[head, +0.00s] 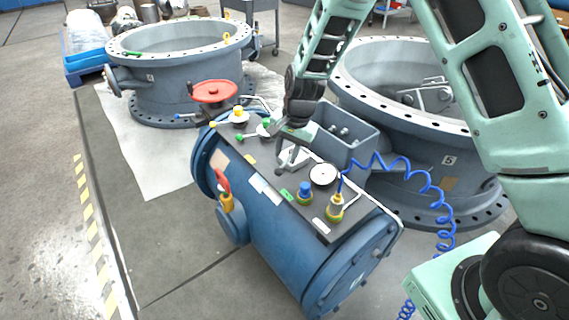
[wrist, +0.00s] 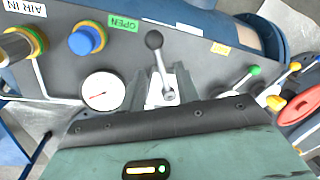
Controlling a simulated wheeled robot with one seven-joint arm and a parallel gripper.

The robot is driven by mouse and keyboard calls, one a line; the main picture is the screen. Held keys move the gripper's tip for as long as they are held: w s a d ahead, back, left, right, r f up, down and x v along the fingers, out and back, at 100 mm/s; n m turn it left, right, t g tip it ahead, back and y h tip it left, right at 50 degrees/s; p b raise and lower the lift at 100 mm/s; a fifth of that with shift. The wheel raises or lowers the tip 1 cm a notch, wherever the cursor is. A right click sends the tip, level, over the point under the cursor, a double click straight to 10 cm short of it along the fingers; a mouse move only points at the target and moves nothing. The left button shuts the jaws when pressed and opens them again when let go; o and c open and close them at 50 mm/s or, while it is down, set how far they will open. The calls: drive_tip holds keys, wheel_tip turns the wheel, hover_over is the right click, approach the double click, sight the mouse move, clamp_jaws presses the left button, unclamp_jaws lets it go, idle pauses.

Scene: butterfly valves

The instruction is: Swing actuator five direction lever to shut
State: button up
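The blue actuator (head: 285,245) lies on the floor with a dark panel along its top. In the wrist view, a lever with a black ball knob (wrist: 154,40) stands on the panel, its knob leaning slightly left, toward the side of the green OPEN label (wrist: 123,24). My gripper (wrist: 163,82) is open, its fingers apart on either side of the lever's lower stem; I cannot tell whether they touch it. A yellow label (wrist: 220,48) is right of the lever.
A gauge (wrist: 102,91) and a blue knob (wrist: 88,39) sit left of the lever. Green- and yellow-tipped levers and a red handwheel (head: 213,91) are on the other side. A coiled blue hose (head: 400,170) and a large valve marked 5 (head: 430,190) stand right.

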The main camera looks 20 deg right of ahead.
sight(284, 164)
drive_tip(key=shift+w+a+f, duration=0.1)
drive_tip(key=shift+a+f, duration=0.05)
drive_tip(key=shift+f, duration=0.75)
drive_tip(key=shift+w+a+f, duration=0.1)
drive_tip(key=shift+f, duration=0.75)
clamp_jaws()
